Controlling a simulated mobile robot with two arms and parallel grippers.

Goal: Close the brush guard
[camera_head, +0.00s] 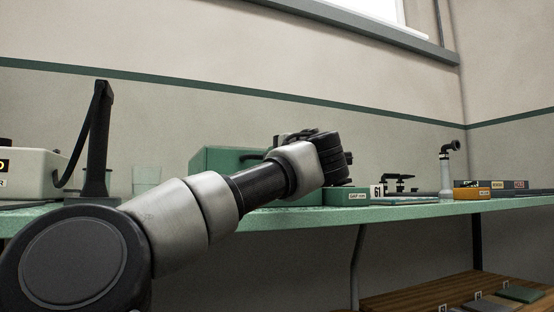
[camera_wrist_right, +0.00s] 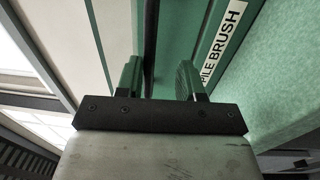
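In the right wrist view my right gripper (camera_wrist_right: 160,80) has its two fingers apart, with nothing clearly held between them. Beyond the fingers is a green housing (camera_wrist_right: 182,30) with a dark gap along it and a white label reading "PILE BRUSH" (camera_wrist_right: 222,42). I cannot tell whether the fingers touch it. In the head view a green box (camera_head: 222,160) stands on the bench, partly hidden behind an arm of mine. That arm's fingers are not clearly visible. The brush guard cannot be singled out, nor how far open it is. My left gripper is not identifiable in view.
The green bench top (camera_head: 420,211) runs across the head view. A white machine (camera_head: 35,172) and a black post (camera_head: 98,140) stand left. A small labelled green box (camera_head: 346,196), an orange box (camera_head: 470,193) and a pipe stand (camera_head: 446,170) are right. A wooden shelf (camera_head: 425,290) is below.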

